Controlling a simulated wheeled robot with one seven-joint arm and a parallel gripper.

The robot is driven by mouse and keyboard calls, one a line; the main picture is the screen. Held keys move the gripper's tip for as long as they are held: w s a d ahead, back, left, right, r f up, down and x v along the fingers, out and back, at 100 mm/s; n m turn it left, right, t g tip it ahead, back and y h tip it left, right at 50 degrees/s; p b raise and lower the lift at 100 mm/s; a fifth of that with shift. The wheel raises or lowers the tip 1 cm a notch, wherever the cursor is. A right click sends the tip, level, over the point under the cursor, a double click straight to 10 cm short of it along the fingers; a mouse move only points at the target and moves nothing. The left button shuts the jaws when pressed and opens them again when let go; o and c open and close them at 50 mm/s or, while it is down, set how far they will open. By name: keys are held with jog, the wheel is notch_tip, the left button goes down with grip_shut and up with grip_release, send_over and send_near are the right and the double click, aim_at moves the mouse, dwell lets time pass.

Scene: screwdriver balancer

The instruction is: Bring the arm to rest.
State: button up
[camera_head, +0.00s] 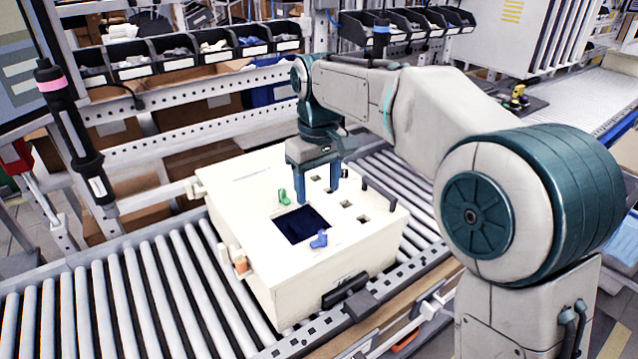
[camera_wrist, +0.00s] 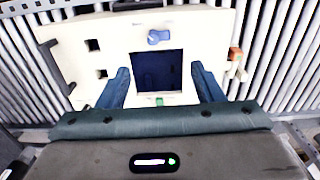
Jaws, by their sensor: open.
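My gripper (camera_head: 317,188) hangs open and empty above the top of a cream-white box on the conveyor. Its two blue fingers point down and stand apart, and the wrist view shows them (camera_wrist: 162,82) on either side of the box's dark square opening (camera_wrist: 158,69). My arm reaches in from the right. I cannot tell the exact gap between fingertips and box top.
The white box (camera_head: 240,204) sits on a roller conveyor (camera_head: 130,290). A green piece (camera_head: 284,197) and a blue piece (camera_head: 319,240) stand beside its opening. Small square holes and a dark handle (camera_head: 379,195) are on top. A black-and-pink screwdriver (camera_head: 70,130) hangs at left. Parts bins (camera_head: 190,52) line the back.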

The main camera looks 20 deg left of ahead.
jog(key=s+d+f+m+t, duration=0.15)
jog(key=s+d+m, duration=0.35)
jog(key=d, duration=0.8)
jog(key=s+d+f+m+t, duration=0.15)
jog(key=s+d, duration=0.45)
jog(key=d, duration=0.6)
jog(key=s+d+f+m, duration=0.3)
jog(key=s+d+f, duration=0.2)
jog(key=s, duration=0.2)
jog(key=shift+d, duration=0.15)
jog(key=shift+r+m, duration=0.1)
jog(key=shift+m, duration=0.15)
